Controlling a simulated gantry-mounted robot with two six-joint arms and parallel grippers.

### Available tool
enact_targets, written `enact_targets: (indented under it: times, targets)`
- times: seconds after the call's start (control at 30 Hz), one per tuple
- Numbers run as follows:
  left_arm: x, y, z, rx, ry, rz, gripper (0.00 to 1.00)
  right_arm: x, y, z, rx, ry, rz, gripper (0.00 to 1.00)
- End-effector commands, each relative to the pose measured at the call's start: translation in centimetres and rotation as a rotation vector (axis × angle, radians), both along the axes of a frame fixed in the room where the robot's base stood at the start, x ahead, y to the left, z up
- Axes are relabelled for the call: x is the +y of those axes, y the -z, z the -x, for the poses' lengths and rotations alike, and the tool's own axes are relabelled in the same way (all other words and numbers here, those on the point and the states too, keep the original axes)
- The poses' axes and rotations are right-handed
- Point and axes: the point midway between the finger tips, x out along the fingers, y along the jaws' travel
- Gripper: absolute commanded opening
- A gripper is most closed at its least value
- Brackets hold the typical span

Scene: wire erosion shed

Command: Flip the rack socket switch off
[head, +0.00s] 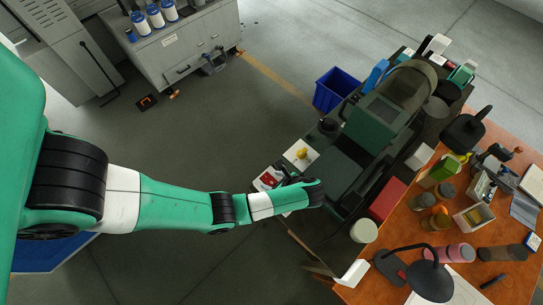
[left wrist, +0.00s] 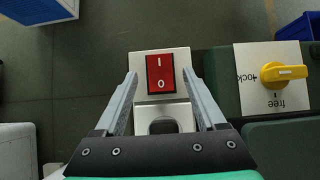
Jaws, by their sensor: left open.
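The rack socket switch is a red rocker (left wrist: 160,73) marked I and 0 on a pale socket plate (left wrist: 140,62), with a dark, rounded socket opening (left wrist: 163,126) below the rocker in the left wrist view. In the head view the red rocker (head: 268,180) shows partly, beside the end of my green and white left arm. My left gripper (left wrist: 160,80) is open and empty, with one finger on each side of the rocker in the picture. I cannot tell whether the fingers touch the plate or which way the rocker is pressed. My right gripper is in neither view.
A yellow knob (left wrist: 283,73) on a white lock/free plate (left wrist: 258,103) sits close to the right of the switch. A dark green machine (head: 376,124) and a cluttered orange bench (head: 398,236) stand to the right in the head view. A blue bin (head: 336,90) stands behind. Open floor lies left.

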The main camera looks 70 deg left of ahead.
Motion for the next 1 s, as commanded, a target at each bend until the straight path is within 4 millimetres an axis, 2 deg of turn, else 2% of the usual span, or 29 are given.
enact_targets:
  times: [0.07, 0.2, 0.3, 0.4, 0.6, 1.0]
  targets:
    - [-0.9, -1.3, -0.6, -0.006, 0.004, 0.0, 0.72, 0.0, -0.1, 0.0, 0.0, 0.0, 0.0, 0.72]
    - [-2.7, -4.4, -1.5, -0.005, 0.004, 0.001, 0.72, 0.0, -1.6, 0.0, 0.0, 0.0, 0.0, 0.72]
    - [-3.9, -6.8, -2.1, 0.0, 0.004, 0.0, 0.72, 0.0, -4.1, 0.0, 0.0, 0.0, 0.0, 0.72]
    - [-4.9, -7.9, -2.6, 0.0, 0.003, 0.0, 0.72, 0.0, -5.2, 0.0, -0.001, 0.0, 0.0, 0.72]
    - [-5.7, -8.4, -2.9, -0.001, 0.001, 0.001, 0.72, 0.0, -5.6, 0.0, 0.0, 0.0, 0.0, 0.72]
    - [-5.6, -8.3, -2.9, -0.001, 0.001, 0.001, 0.72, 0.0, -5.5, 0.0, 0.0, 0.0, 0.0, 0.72]
